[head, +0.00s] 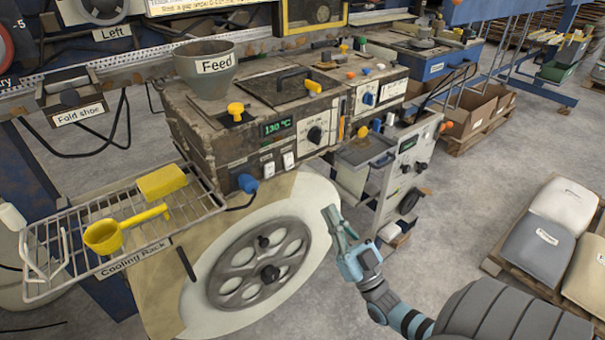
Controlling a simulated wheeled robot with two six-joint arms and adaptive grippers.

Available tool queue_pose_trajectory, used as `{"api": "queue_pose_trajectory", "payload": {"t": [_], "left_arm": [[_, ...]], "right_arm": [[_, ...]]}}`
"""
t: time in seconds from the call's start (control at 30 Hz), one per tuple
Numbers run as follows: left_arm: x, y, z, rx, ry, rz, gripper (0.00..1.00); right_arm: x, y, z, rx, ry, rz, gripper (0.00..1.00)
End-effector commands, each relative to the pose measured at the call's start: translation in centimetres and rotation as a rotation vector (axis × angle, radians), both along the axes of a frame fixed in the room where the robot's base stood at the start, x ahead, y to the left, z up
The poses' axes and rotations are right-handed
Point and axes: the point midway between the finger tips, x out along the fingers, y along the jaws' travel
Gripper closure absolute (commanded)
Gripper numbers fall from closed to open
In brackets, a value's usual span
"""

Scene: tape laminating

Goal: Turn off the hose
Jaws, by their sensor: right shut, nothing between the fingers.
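My right gripper (340,222) is in the middle of the head view, in front of the right edge of the large cream disc with a grey spoked wheel (262,262). Its fingers are closed and empty, pointing up and left. A blue fitting (248,183) sticks out low on the front of the heated machine (277,125), and a short dark hose (240,206) shows just below it. The gripper is apart from both, to their right. I cannot tell whether this is the task's hose or where its shut-off is. My left gripper is out of view.
A cooling rack (135,243) holds a yellow scoop (122,229) and a yellow block (162,182) at the left. A smaller machine (405,160) stands beyond my gripper. Sacks on a pallet (550,240) lie at the right. The grey floor (470,200) between is clear.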

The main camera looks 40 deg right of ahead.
Motion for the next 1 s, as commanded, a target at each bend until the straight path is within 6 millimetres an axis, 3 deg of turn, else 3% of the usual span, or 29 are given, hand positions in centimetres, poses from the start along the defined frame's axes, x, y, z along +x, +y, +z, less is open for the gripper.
{"api": "queue_pose_trajectory", "payload": {"t": [0.43,0.7,1.0], "left_arm": [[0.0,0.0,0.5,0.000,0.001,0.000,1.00],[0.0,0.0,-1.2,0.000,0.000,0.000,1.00],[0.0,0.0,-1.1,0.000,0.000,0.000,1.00]], "right_arm": [[7.3,-0.1,5.6,0.001,-0.002,0.001,1.00],[10.7,-0.2,4.7,0.000,0.000,0.000,1.00],[11.0,-0.2,4.7,0.000,0.002,0.000,1.00]]}}
